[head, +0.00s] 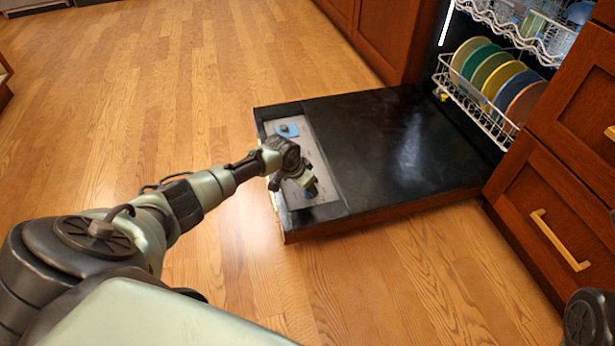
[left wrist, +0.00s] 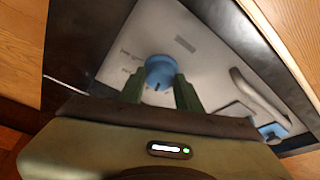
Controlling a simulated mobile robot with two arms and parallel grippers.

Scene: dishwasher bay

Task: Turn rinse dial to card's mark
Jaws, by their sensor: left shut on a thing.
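The rinse dial (left wrist: 160,70) is a round blue knob on the grey panel of the open door. In the left wrist view my left gripper (left wrist: 161,82) has a green finger on each side of it and is shut on it. A small dark mark shows on the dial's near side; the small print beside it is too blurred to read. In the head view my left gripper (head: 308,187) is at the near end of the panel and largely hides the dial. I cannot make out a card.
The black dishwasher door (head: 400,140) lies open above the wooden floor. A light blue part (head: 287,130) sits at the panel's far end. A curved grey bar (left wrist: 262,97) stands beside the dial. Several coloured plates (head: 487,72) stand in the lower rack. Drawers (head: 555,200) flank the right.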

